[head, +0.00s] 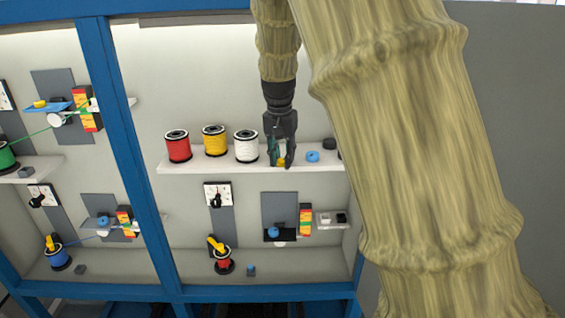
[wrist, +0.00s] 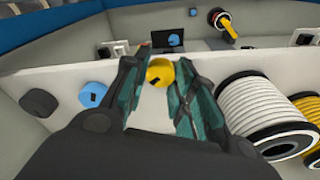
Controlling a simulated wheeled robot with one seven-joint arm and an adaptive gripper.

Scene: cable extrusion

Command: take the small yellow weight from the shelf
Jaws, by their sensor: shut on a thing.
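The small yellow weight (wrist: 160,72) is between the tips of my gripper (wrist: 158,84) in the wrist view. In the head view only a bit of the yellow weight (head: 281,162) shows between the fingers of my gripper (head: 281,160), at the front of the white shelf (head: 215,170). My gripper is shut on the weight and points down at the shelf. Whether the weight still touches the shelf is hard to tell.
White (head: 246,147), yellow (head: 214,140) and red (head: 178,146) spools stand left of my gripper. A small blue weight (head: 313,156) and a dark one (head: 328,143) lie to its right. A blue frame post (head: 118,120) stands further left.

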